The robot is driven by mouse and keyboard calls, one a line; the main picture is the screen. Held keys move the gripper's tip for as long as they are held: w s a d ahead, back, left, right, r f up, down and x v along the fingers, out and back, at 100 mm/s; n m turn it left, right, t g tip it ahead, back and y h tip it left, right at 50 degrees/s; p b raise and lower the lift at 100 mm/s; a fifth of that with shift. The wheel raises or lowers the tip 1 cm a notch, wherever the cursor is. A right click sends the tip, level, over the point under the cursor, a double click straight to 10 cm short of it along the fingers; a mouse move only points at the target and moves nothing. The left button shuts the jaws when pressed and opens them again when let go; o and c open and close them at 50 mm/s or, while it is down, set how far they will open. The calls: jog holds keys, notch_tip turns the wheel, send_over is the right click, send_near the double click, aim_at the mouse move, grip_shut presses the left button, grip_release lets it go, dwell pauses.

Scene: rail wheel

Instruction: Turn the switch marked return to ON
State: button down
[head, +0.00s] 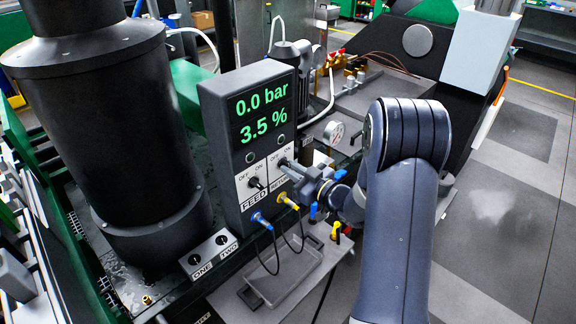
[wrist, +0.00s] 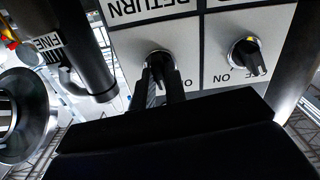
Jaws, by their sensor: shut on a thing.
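The grey control box (head: 221,150) shows green readouts of 0.0 bar and 3.5 % above two black rotary switches. The return switch (head: 283,161), on the right, is largely covered by my gripper (head: 287,170). In the wrist view the picture is upside down, and the RETURN label is above the return switch (wrist: 160,58). My gripper's fingers (wrist: 162,82) are shut on its knob from both sides. The knob's pointer is hidden, so I cannot tell whether it is at OFF or ON. The feed switch (head: 255,182) is beside it, untouched.
A large dark cylinder (head: 110,130) stands left of the box. A small panel marked ONE and TWO (head: 208,254) sits below it. Blue and yellow plugs with black cables (head: 262,220) hang under the switches. A dark pipe (wrist: 85,55) is close beside my gripper.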

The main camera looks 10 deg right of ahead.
jog(key=shift+m+p, duration=1.25)
jog(key=shift+m, duration=1.05)
jog(key=m+p, duration=0.1)
jog(key=m, duration=0.1)
jog(key=shift+m+p, duration=0.3)
jog(key=shift+m, duration=0.1)
jog(key=c, duration=1.3)
grip_release()
jog(key=shift+b+v, duration=0.6)
jog(key=shift+v, duration=2.9)
